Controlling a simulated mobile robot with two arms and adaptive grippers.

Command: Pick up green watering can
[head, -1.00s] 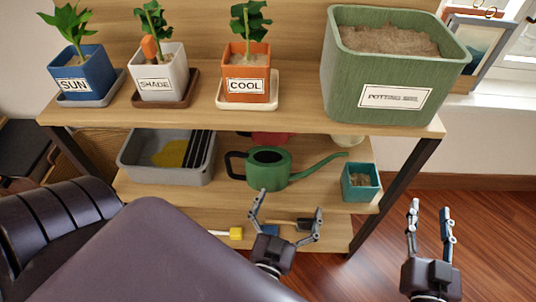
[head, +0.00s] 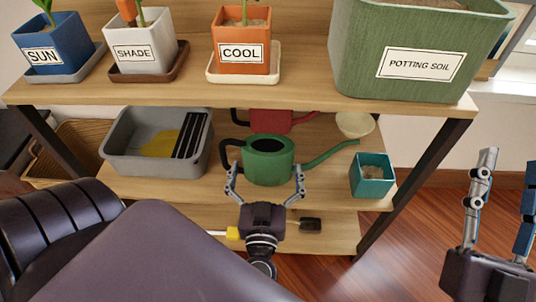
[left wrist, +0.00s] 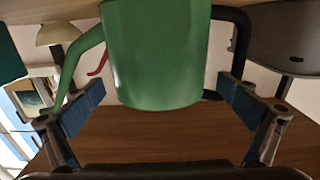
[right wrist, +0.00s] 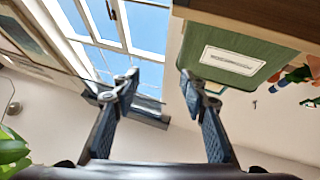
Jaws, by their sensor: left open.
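The green watering can (head: 268,162) stands upright on the middle shelf in the head view, its black handle to the left and its spout to the right. My left gripper (head: 266,183) is open, with its fingers on either side of the front of the can's body. In the left wrist view the can (left wrist: 158,55) fills the space between and beyond the open fingers (left wrist: 160,112). My right gripper (head: 500,170) is open and empty at the right, away from the shelf. It also shows open in the right wrist view (right wrist: 158,82).
A red watering can (head: 272,121) stands behind the green one. A grey tub (head: 125,160) is to its left and a teal pot (head: 372,178) to its right. The upper shelf (head: 240,95) overhangs, holding pots and a green soil bin (head: 400,35). Wooden floor lies at right.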

